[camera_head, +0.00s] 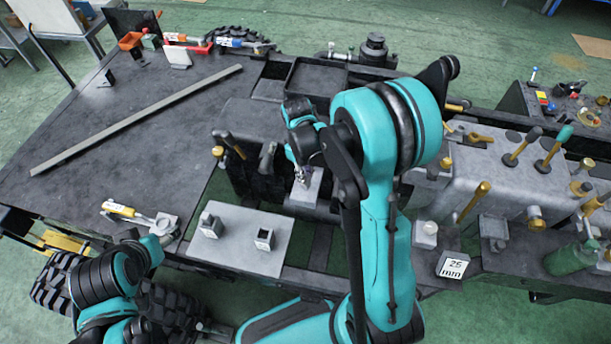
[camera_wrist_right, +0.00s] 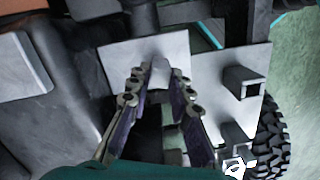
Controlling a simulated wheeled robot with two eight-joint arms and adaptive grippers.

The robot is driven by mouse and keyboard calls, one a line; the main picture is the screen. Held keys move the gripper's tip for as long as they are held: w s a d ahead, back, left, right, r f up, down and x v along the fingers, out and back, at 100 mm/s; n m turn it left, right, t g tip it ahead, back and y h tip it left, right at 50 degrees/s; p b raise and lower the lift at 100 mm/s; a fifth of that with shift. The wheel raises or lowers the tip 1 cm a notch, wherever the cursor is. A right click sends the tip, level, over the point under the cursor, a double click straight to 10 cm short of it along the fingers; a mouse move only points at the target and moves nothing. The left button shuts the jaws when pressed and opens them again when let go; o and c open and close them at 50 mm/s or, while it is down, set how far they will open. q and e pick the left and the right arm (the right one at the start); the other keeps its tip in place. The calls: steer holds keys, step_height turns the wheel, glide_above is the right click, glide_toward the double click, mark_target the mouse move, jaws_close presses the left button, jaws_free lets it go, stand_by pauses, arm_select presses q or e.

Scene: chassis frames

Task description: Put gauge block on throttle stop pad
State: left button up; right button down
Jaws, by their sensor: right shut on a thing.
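My right gripper (camera_head: 301,180) reaches down over a small light grey plate (camera_head: 309,196), possibly the throttle stop pad. In the right wrist view its two fingers (camera_wrist_right: 161,92) are shut on a small grey block (camera_wrist_right: 159,73), probably the gauge block, over the light plate (camera_wrist_right: 117,55). I cannot tell whether the block touches the plate. In the head view the block is largely hidden by the gripper. My left gripper (camera_head: 160,232) is at the lower left, beside a yellow-handled tool (camera_head: 122,210); its jaws are unclear.
A larger grey plate (camera_head: 235,248) with two square sockets lies left of my right arm. A block marked 25 mm (camera_head: 453,265) stands to its right. Several upright handles rise from the grey housing (camera_head: 500,190). A long bar (camera_head: 140,117) lies on the left deck, with bare surface around it.

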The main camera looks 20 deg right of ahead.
steer(key=shift+f, duration=0.15)
steer(key=c, duration=1.4)
jaws_free()
steer(key=shift+o, duration=0.2)
